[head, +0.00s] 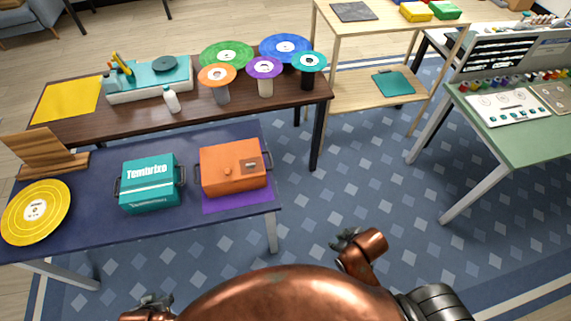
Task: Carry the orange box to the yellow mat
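The orange box (229,172), with a handle at each side, sits on a purple mat (238,201) at the right end of the dark blue table. The yellow mat (67,101) lies flat and bare on the left end of the brown table behind. My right gripper (340,240) is over the floor, right of the blue table and apart from the box; its dark fingers look spread and empty. My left gripper (150,303) shows only partly at the bottom edge, in front of the blue table; its fingers are not clear.
A teal box (150,184) stands left of the orange box, with a yellow disc (36,211) and wooden stand (45,155) farther left. A teal record player (150,80), white bottle (171,100) and several discs on stands occupy the brown table (130,117).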

